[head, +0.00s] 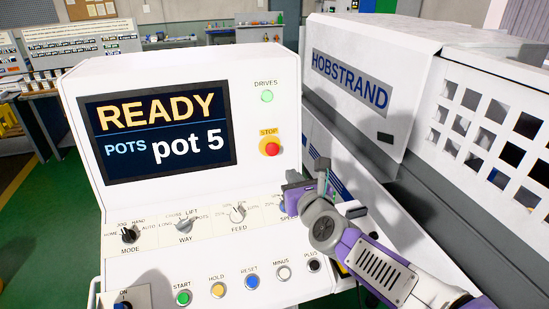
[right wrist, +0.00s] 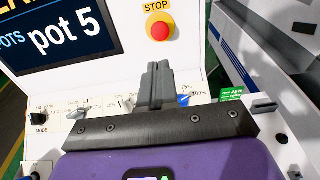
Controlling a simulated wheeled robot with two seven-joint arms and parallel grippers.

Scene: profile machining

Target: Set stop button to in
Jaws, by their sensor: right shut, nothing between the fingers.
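The red stop button (head: 270,149) sits on a yellow plate marked STOP, on the upright face of the white control panel (head: 275,95). It also shows in the right wrist view (right wrist: 159,30), above the fingertips and apart from them. From these views I cannot tell whether it is pressed in. My right gripper (head: 290,198) is below and a little right of the button, in front of the knob row. In the right wrist view its grey fingers (right wrist: 156,80) are together and empty. My left gripper is not in view.
The screen (head: 160,135) reads READY, pot 5. A green DRIVES lamp (head: 267,96) is above the stop button. Below are knobs such as MODE (head: 129,234) and push buttons such as the green START (head: 183,297). A white HOBSTRAND machine (head: 365,80) stands close on the right.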

